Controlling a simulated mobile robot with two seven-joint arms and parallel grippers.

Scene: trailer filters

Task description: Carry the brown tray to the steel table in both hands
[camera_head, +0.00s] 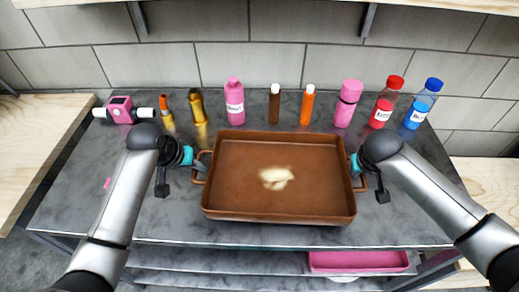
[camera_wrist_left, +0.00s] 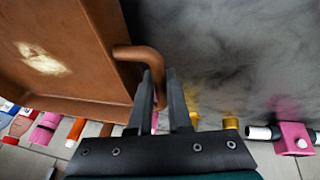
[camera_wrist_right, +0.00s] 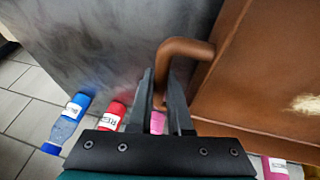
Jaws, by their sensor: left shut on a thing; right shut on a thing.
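The brown tray (camera_head: 280,160) is in the middle of the head view, over the grey steel-like tabletop (camera_head: 120,195). It looks level; I cannot tell whether it rests on the top or hangs just above it. A pale patch shows on its floor. My left gripper (camera_head: 200,165) is shut on the tray's left handle, seen in the left wrist view (camera_wrist_left: 140,55). My right gripper (camera_head: 355,168) is shut on the right handle, seen in the right wrist view (camera_wrist_right: 185,47). The fingers partly hide both handles.
Along the back stand a pink device (camera_head: 121,108), an amber bottle (camera_head: 198,107), a pink bottle (camera_head: 235,103), a brown bottle (camera_head: 274,105), an orange bottle (camera_head: 308,106), a pink flask (camera_head: 347,104), a red-capped bottle (camera_head: 385,103) and a blue-capped bottle (camera_head: 422,106). A pink tray (camera_head: 358,262) is on a lower shelf.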

